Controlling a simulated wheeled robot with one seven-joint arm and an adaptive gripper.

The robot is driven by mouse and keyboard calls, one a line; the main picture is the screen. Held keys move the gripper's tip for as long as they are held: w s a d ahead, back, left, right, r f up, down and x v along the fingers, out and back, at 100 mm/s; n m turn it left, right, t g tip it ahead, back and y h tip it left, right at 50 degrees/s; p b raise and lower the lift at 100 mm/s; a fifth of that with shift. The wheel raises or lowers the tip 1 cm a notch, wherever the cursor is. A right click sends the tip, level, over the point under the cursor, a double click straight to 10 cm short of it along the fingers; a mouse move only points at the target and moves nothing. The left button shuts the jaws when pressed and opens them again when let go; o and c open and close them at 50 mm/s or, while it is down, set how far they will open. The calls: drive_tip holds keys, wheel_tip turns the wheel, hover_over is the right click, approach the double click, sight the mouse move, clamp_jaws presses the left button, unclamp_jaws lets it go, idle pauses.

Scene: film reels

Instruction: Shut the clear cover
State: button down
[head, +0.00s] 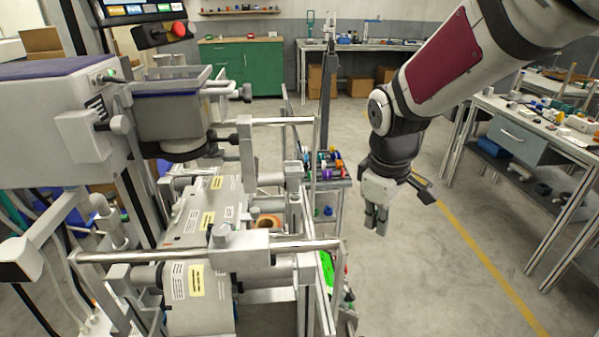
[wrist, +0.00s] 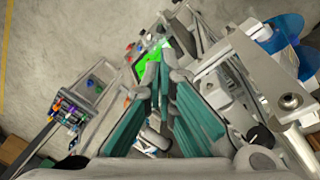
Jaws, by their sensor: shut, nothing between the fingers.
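A clear cover is hard to pick out. In the head view, thin metal frame edges stand at the right side of the grey machine (head: 202,208), and I cannot tell whether they hold a clear panel or how far it is open. My gripper (head: 376,226) hangs fingers down over open floor, to the right of the machine and apart from it. It is shut and empty. In the wrist view, the gripper (wrist: 168,82) points toward the machine's side, with a bright green patch (wrist: 150,64) beyond the fingertips.
Metal rails (head: 205,249) jut across the machine's front. A small cart with colourful parts (head: 325,163) stands behind my gripper. A workbench with a drawer (head: 520,137) is at the right. The floor between bench and machine is clear. A green cabinet (head: 241,67) stands at the back.

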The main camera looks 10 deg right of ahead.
drive_tip(key=w+f+n+b, duration=0.1)
drive_tip(key=w+f+n, duration=0.1)
drive_tip(key=f, duration=0.9)
drive_tip(key=w+a+f+n+g+b, duration=0.1)
drive_tip(key=w+f, duration=0.3)
drive_tip(key=f, duration=0.7)
drive_tip(key=w+a+f+n+b, duration=0.1)
drive_tip(key=w+f+n+b, duration=0.2)
drive_tip(key=f, duration=0.9)
drive_tip(key=shift+g+y, duration=0.4)
drive_tip(key=d+f+b, duration=0.2)
drive_tip(key=d+f, duration=0.1)
drive_tip(key=f, duration=0.1)
drive_tip(key=shift+w+d, duration=0.1)
drive_tip(key=shift+d, duration=0.4)
drive_tip(key=shift+r, duration=0.15)
